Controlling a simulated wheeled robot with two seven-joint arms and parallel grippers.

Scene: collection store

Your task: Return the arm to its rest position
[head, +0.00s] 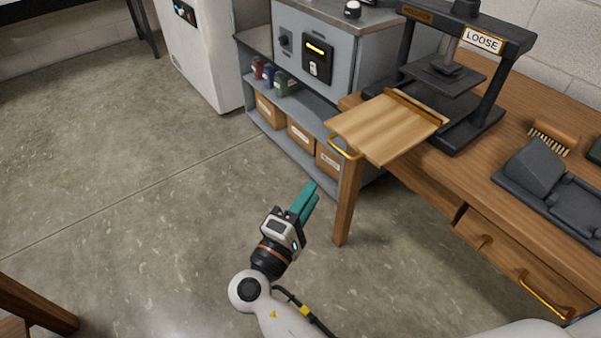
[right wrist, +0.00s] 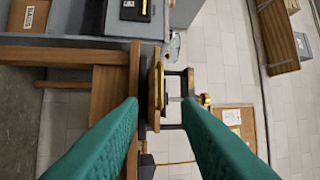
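My right gripper (head: 312,190) reaches over the open floor, to the left of the wooden workbench's front leg. Its two teal fingers also show in the right wrist view (right wrist: 161,101). They stand apart with nothing between them, so the gripper is open and empty. Its white arm comes up from the bottom of the head view. My left gripper is in neither view.
The workbench (head: 427,172) carries a black press (head: 487,75) labelled "LOOSE". A wooden board (head: 385,127) with a brass handle juts past the bench's front edge, near the gripper. A grey cabinet (head: 318,55) stands behind. Floor at left is clear.

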